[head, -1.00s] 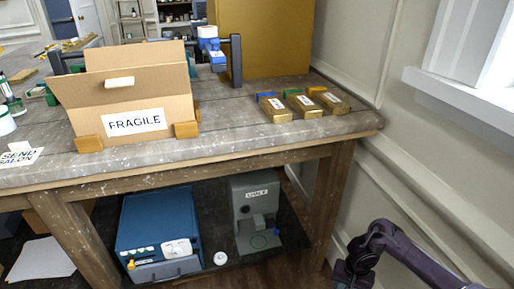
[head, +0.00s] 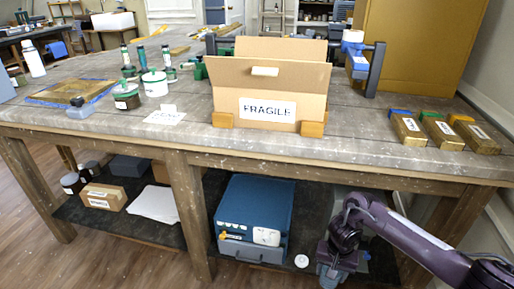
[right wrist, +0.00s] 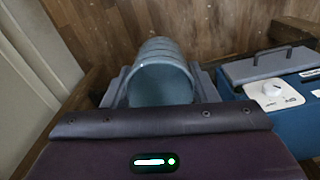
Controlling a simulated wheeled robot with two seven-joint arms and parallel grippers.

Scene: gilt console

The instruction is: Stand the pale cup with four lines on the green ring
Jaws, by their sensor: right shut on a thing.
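In the right wrist view a pale blue-grey cup (right wrist: 160,84) sits between the fingers of my right gripper (right wrist: 160,76). Its round end faces the camera, and faint bands run around its side; I cannot count them. The gripper is shut on it. The grey machine (head: 342,194) behind my arm is mostly hidden. The green ring is hidden now. My left gripper is not in view.
A blue box-shaped unit (head: 255,205) stands on the lower shelf, left of my gripper. A small white round thing (head: 301,261) lies between them. The worktable (head: 380,150) overhangs the shelf and bears a FRAGILE carton (head: 230,85) and several gold blocks (head: 443,132).

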